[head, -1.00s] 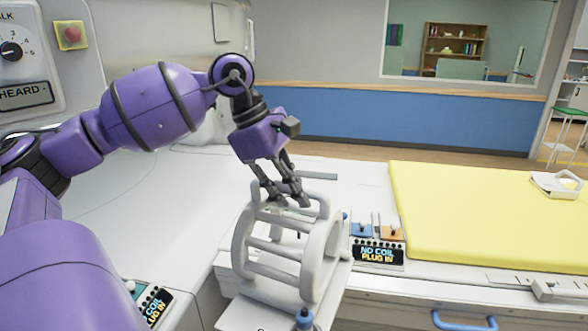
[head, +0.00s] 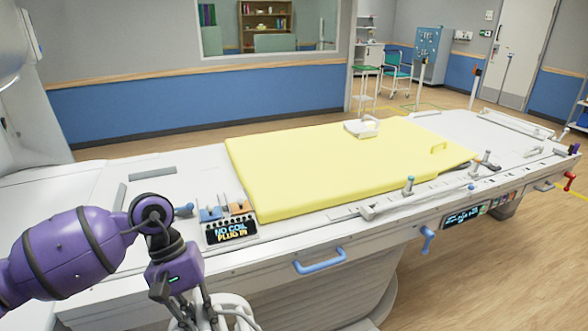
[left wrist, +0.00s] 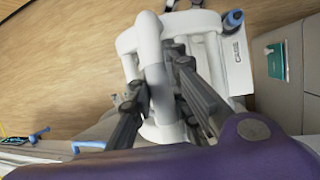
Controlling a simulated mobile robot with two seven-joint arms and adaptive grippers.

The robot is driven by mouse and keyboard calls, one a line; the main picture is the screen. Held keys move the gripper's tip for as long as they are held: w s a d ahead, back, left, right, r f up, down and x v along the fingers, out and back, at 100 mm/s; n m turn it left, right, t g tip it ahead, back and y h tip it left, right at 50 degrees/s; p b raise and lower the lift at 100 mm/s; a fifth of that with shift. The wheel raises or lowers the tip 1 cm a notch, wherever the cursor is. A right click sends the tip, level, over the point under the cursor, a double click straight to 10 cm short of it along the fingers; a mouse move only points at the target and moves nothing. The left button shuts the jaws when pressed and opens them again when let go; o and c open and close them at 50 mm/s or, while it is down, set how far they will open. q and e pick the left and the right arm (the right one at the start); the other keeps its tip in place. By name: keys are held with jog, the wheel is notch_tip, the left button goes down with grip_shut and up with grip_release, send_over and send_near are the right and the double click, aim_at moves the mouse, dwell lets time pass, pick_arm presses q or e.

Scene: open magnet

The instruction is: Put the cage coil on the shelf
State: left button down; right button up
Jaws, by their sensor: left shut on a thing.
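The cage coil (head: 232,308) is a white frame of rings and bars at the bottom edge of the head view, mostly cut off. In the left wrist view the cage coil (left wrist: 152,62) fills the middle, with a bar between my fingers. My left gripper (head: 205,318) is shut on the coil in front of the table's near side; it also shows in the left wrist view (left wrist: 165,90). The wood floor lies behind the coil there. No shelf that is clearly the task's own can be made out. My right gripper is not in view.
The patient table (head: 330,240) with a yellow mat (head: 330,170) runs across the view. A blue handle (head: 320,261) sticks out on its near side. A "NO COIL PLUG IN" panel (head: 231,231) is beside the mat. Open floor (head: 480,270) lies at the right.

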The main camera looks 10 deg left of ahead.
pick_arm(q)
jog(key=s+d+f+m+g+y, duration=0.1)
jog(key=d+f+m, duration=0.4)
jog(key=f, duration=0.2)
jog(key=shift+s+f+g+y, duration=0.3)
jog(key=shift+s+f, duration=0.1)
jog(key=shift+d, duration=0.1)
